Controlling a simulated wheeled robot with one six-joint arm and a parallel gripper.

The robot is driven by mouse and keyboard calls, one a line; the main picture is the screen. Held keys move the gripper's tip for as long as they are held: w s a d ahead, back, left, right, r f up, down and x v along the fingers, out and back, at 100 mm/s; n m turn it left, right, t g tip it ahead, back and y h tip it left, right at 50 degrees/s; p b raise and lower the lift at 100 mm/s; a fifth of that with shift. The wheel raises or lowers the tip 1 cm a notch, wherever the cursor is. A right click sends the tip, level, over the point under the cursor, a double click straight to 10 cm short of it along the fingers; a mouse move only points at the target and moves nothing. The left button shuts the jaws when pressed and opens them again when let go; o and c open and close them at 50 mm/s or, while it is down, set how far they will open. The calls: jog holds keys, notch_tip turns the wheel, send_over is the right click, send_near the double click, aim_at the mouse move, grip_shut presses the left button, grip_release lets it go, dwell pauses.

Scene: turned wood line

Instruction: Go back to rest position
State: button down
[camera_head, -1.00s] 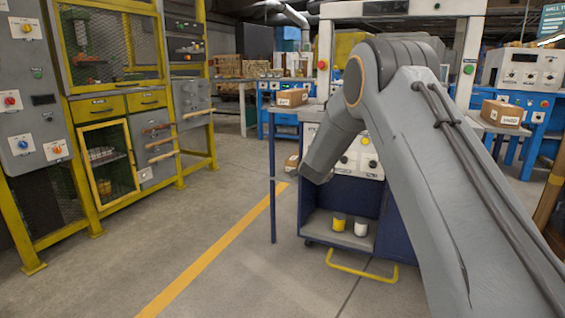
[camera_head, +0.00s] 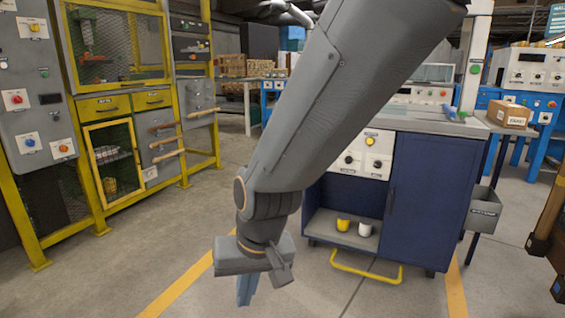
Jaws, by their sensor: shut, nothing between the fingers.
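My gripper (camera_head: 244,291) hangs at the lower middle of the head view, pointing down over the concrete floor. Its fingers are together and nothing shows between them. My grey arm comes down from the upper right to it and hides part of the workstation behind. The gripper is apart from the furniture, in front and to the left of a dark blue cabinet (camera_head: 430,190).
A yellow-framed machine (camera_head: 107,105) with mesh panels stands on the left. A cardboard box (camera_head: 508,114) sits at right. Open floor (camera_head: 120,275) lies at lower left.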

jog(key=s+d+f+n+g+h, duration=0.1)
jog(key=s+d+n, duration=0.15)
jog(key=s, duration=0.35)
jog(key=s+d+n+g+h, duration=0.1)
jog(key=s+d, duration=0.2)
jog(key=s, duration=0.3)
jog(key=d+r+m+p, duration=0.3)
jog(key=d+r+p, duration=0.7)
jog(key=r+p, duration=0.3)
jog(key=d+r+m+p, duration=0.4)
jog(key=d+r+p, duration=0.7)
jog(key=r+p, duration=0.3)
jog(key=shift+w+p, duration=0.15)
jog(key=shift+p, duration=0.85)
jog(key=c, duration=2.5)
grip_release()
jog(key=shift+r, duration=0.1)
